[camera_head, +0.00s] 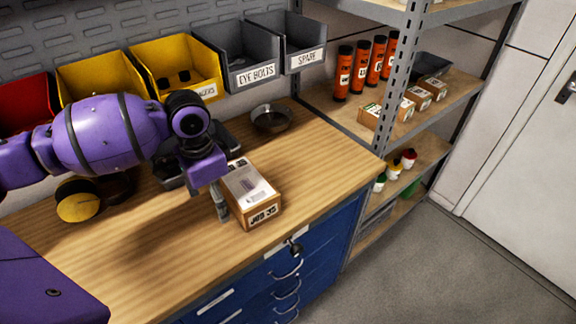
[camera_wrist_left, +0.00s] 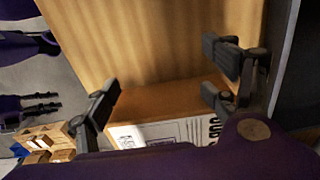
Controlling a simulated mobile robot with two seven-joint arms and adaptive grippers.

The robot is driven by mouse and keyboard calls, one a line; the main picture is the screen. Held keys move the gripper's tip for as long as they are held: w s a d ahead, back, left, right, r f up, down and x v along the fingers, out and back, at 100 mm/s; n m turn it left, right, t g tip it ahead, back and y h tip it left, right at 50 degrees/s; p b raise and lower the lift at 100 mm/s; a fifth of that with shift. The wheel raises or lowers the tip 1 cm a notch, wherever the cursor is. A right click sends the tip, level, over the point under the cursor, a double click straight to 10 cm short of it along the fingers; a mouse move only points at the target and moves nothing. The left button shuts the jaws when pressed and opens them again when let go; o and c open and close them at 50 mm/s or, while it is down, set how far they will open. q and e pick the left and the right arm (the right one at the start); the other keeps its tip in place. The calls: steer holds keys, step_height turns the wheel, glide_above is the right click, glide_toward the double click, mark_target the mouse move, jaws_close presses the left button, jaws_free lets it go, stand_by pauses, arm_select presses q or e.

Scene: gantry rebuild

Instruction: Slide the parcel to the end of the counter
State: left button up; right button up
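The parcel (camera_head: 253,190) is a small brown cardboard box with a pale label on top and black print on its front. It lies on the wooden counter (camera_head: 315,160), near its front edge and short of its right end. My left gripper (camera_head: 220,202) is low at the parcel's left side. In the left wrist view, the left gripper's fingers (camera_wrist_left: 168,85) are wide apart, near either end of the parcel (camera_wrist_left: 170,100). I cannot tell whether they touch it. The right gripper is not in the head view; dark parts at the wrist view's left edge are unclear.
A dark round dish (camera_head: 271,119) stands behind the parcel. A yellow-and-black round object (camera_head: 78,203) lies at the left. Bins (camera_head: 250,60) line the back. A shelf rack (camera_head: 395,95) stands beyond the counter's right end. The counter right of the parcel is clear.

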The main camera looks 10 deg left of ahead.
mark_target(258, 174)
arm_select(q)
step_height(258, 174, down, 2)
steer(key=shift+s+f+b, duration=0.15)
steer(key=shift+f+b, duration=0.1)
steer(key=shift+b, duration=0.2)
steer(key=shift+w+d+r, duration=0.2)
steer(key=shift+w+r, duration=0.05)
steer(key=shift+w, duration=0.05)
steer(key=shift+w+d, duration=0.8)
steer(key=shift+w, duration=0.15)
steer(key=shift+w+d+r+b, duration=0.1)
steer(key=shift+w+d+b, duration=0.1)
steer(key=shift+w+d, duration=1.5)
steer(key=shift+w+d+b, duration=0.15)
steer(key=shift+w+d, duration=1.3)
steer(key=shift+w, duration=0.4)
steer(key=shift+w+d, duration=1.4)
steer(key=shift+w, duration=0.1)
steer(key=shift+w+d+b, duration=0.45)
steer(key=shift+w+d, duration=0.85)
steer(key=shift+w, duration=0.15)
steer(key=shift+w+d, duration=0.35)
steer(key=shift+w, duration=0.05)
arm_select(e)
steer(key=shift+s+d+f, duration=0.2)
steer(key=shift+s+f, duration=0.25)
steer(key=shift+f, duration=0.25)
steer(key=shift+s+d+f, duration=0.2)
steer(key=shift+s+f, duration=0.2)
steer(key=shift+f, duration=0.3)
